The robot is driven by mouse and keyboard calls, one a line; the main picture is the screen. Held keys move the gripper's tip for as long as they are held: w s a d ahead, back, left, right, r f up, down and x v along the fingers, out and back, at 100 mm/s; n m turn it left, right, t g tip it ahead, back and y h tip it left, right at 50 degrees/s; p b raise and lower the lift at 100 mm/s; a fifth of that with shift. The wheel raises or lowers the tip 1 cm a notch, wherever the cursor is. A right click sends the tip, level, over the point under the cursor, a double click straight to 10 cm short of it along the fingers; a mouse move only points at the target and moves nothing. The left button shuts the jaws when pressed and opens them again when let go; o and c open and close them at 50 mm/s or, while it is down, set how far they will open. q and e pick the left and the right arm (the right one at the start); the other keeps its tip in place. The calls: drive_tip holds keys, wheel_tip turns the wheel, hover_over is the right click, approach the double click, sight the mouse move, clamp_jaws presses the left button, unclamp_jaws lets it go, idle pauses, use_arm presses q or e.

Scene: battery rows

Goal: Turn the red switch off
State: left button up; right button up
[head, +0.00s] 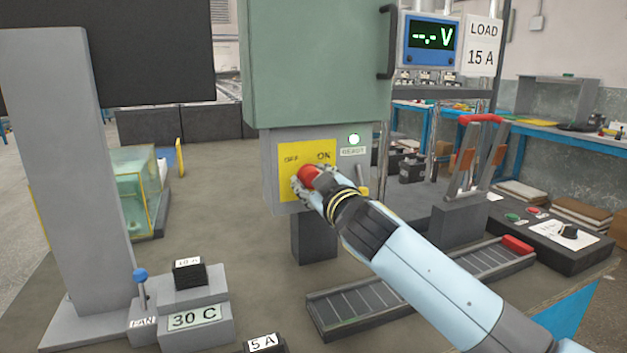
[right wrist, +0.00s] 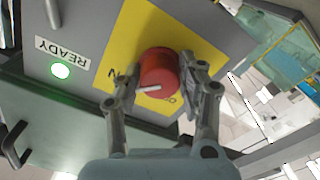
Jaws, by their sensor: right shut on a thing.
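The red switch (head: 309,175) is a round knob on a yellow plate (head: 289,192) marked OFF at left and ON at right, on a grey box. My right gripper (head: 309,181) is at the plate, its fingers shut on the knob. The right wrist view shows the red knob (right wrist: 159,72) between both fingers (right wrist: 158,84) of this gripper. A white mark on the knob points left in that view, toward the finger beside a letter N. The lettering there is partly hidden by the fingers. My left gripper is not in view.
A lit READY lamp (head: 354,139) is right of the plate, below a green cabinet (head: 315,70) with a dark handle. A red-handled lever (head: 481,119) and a slotted tray (head: 415,287) stand at right. A grey post (head: 65,160) and 30 C block (head: 194,320) stand at left.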

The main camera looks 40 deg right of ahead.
drive_tip(key=n+p, duration=0.2)
drive_tip(key=n, duration=0.2)
drive_tip(key=n+p, duration=0.1)
drive_tip(key=n, duration=0.4)
drive_tip(key=shift+p, duration=0.35)
drive_tip(key=n+p, duration=0.1)
drive_tip(key=n, duration=0.3)
drive_tip(key=shift+n, duration=0.3)
drive_tip(key=shift+f+n+p, duration=0.15)
drive_tip(key=shift+n+p, duration=0.6)
drive_tip(key=shift+n, duration=1.35)
drive_tip(key=o, duration=1.2)
